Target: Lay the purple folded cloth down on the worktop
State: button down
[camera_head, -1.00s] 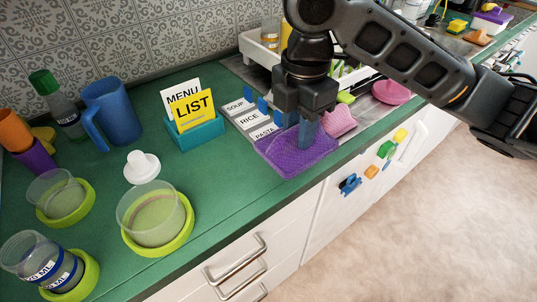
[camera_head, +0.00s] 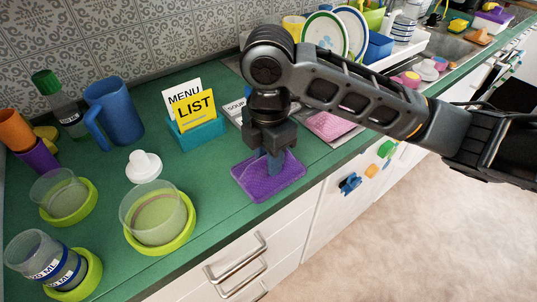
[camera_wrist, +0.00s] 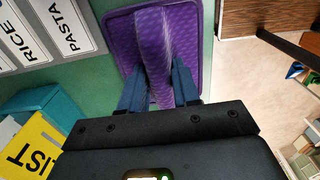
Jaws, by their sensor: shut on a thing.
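The purple folded cloth (camera_head: 252,187) is level and flat, over the green worktop (camera_head: 222,215) near its front edge. My gripper (camera_head: 275,164) points down from above and is shut on the cloth. In the wrist view, the blue fingers (camera_wrist: 158,92) pinch a raised fold in the middle of the purple cloth (camera_wrist: 190,30), and its sides spread out flat. I cannot tell whether the cloth's underside touches the worktop or hangs slightly above it. The fingertips partly hide the cloth's middle.
A teal holder (camera_head: 196,135) with menu and list cards stands behind left. Label cards (camera_wrist: 22,38) lie close beside the cloth. A clear cup in a green ring (camera_head: 158,218) and a white bottle top (camera_head: 143,166) stand left. A pink cloth (camera_head: 332,125) lies right. Green worktop is free left of the cloth.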

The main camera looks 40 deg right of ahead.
jog(key=shift+f, duration=0.15)
jog(key=c, duration=0.8)
grip_release()
notch_tip(320, 180, up, 12)
jog(key=shift+r, duration=0.2)
